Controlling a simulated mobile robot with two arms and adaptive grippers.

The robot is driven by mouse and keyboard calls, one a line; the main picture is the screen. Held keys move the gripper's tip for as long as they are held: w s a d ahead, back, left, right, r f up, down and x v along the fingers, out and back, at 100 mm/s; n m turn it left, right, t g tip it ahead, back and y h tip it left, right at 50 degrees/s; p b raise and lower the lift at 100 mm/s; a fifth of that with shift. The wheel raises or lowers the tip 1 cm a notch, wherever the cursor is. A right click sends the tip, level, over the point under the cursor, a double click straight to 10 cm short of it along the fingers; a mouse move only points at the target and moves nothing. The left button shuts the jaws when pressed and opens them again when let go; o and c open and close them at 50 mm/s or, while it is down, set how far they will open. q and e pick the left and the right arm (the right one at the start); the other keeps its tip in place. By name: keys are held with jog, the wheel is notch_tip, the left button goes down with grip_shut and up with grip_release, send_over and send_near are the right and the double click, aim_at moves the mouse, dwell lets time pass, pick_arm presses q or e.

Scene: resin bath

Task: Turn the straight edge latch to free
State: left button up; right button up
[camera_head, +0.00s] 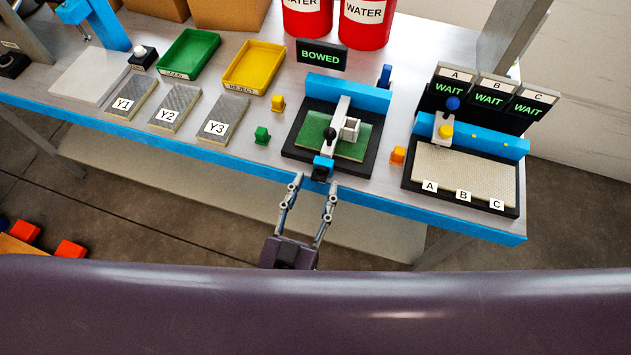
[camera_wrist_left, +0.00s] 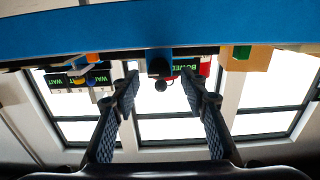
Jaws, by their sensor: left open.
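The straight edge station (camera_head: 291,150) is a black base with a green plate (camera_head: 350,146) on it. A white straight edge arm with a black knob (camera_head: 330,133) lies across the plate. At the front of the base is a small blue block with a black part, which looks like the latch (camera_head: 323,164). In the left wrist view a dark latch-like part (camera_wrist_left: 160,66) hangs between the fingers in the picture. My left gripper (camera_head: 315,183) is open and empty, its fingertips just in front of the latch at the table edge. Whether they touch it is unclear. My right gripper is not in view.
A display (camera_head: 321,55) reads BOWED. Slabs Y1 to Y3 (camera_head: 175,107) lie left, and the A, B, C station (camera_head: 411,178) stands right. The blue table edge (camera_head: 240,160) runs along the front.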

pick_arm(q)
jog(key=shift+w+d, duration=0.2)
jog(key=shift+w, duration=0.35)
grip_shut()
